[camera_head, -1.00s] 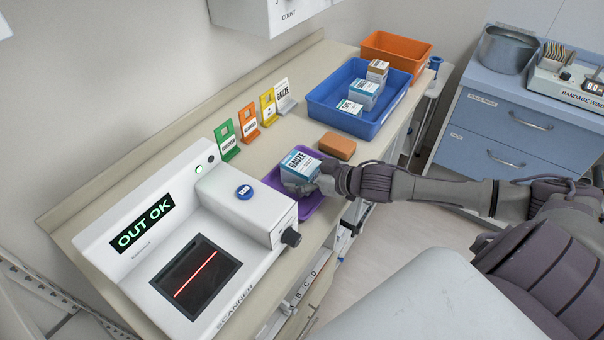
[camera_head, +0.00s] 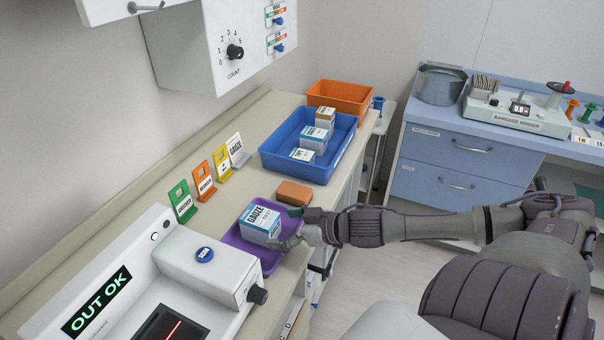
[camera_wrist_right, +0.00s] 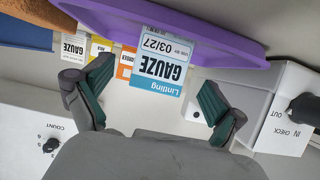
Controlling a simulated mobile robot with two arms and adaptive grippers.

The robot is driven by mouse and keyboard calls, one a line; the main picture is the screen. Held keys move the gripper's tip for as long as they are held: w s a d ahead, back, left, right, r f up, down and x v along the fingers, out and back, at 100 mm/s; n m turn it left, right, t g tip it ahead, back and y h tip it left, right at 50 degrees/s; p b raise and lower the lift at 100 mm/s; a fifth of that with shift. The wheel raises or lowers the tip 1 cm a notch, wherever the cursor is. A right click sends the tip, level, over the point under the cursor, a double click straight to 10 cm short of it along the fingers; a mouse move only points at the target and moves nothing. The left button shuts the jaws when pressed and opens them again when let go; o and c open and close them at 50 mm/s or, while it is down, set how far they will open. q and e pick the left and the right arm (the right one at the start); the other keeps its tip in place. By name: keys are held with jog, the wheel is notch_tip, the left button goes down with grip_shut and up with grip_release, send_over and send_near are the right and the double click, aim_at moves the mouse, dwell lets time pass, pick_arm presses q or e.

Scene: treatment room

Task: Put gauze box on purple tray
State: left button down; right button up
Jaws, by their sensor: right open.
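The gauze box (camera_head: 262,221), white and blue with a "GAUZE" label, sits on the purple tray (camera_head: 236,241) on the counter. My right gripper (camera_head: 292,230) is just right of the box in the head view, with its fingers open. In the right wrist view the picture is upside down; the box (camera_wrist_right: 160,62) shows between and beyond the spread fingers of the right gripper (camera_wrist_right: 157,80), with visible space at both sides. The purple tray (camera_wrist_right: 190,22) spans the top there. My left gripper is in neither view.
A scanner (camera_head: 180,270) reading "OUT OK" stands close left of the tray. A brown block (camera_head: 294,192) lies just behind it. A blue bin (camera_head: 285,160) with several boxes, an orange bin (camera_head: 341,96) and coloured label stands (camera_head: 204,180) are further back.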

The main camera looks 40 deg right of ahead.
jog(key=shift+p+v, duration=1.3)
jog(key=shift+v, duration=1.4)
jog(key=s+d+f+m+g+h, duration=0.1)
jog(key=s+d+f+m+h, duration=0.15)
jog(key=d+f, duration=0.5)
jog(key=s+d+f+m+h, duration=0.1)
jog(key=s+d+f+h, duration=0.2)
jog(key=d+f, duration=0.45)
jog(key=s+f+g+h, duration=0.25)
jog(key=s+f, duration=0.55)
jog(key=f, duration=0.7)
jog(key=s+a+f+g+y, duration=0.1)
jog(key=s+a+f+g, duration=0.2)
jog(key=s+a+f, duration=0.55)
jog(key=s+a+f+n+g+y, duration=0.1)
jog(key=s+a+f+g, duration=0.1)
jog(key=s+a+f, duration=0.4)
jog(key=s+a+f+g+y, duration=0.1)
jog(key=s+a+f, duration=0.5)
jog(key=a, duration=0.7)
jog(key=shift+f+n+g, duration=0.2)
jog(key=shift+n+g, duration=0.15)
jog(key=shift+g, duration=0.4)
